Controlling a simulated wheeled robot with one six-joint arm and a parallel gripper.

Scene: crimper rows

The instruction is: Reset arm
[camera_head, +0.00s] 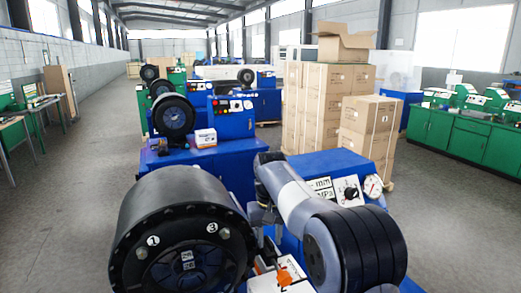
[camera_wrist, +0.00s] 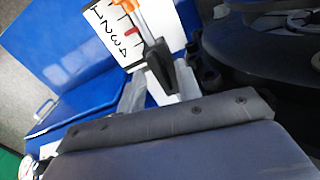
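My arm, with grey and black links, reaches across the right foreground in the camera_head view, over the blue machine and beside its large black round crimping head (camera_head: 180,235). In the wrist view a dark grey edge with bolts crosses the lower part. Beyond it are an orange and black lever-like part (camera_wrist: 158,62) and a white plate with the numbers 1 to 4 (camera_wrist: 108,28). The black ring of the head fills the upper right.
The blue panel (camera_head: 335,172) with a knob and gauge stands close behind my arm. A second blue crimper (camera_head: 174,116) is further back, with a small box (camera_head: 205,138) on it. Stacked cartons (camera_head: 318,105) stand behind. Grey floor (camera_head: 75,215) is clear at the left.

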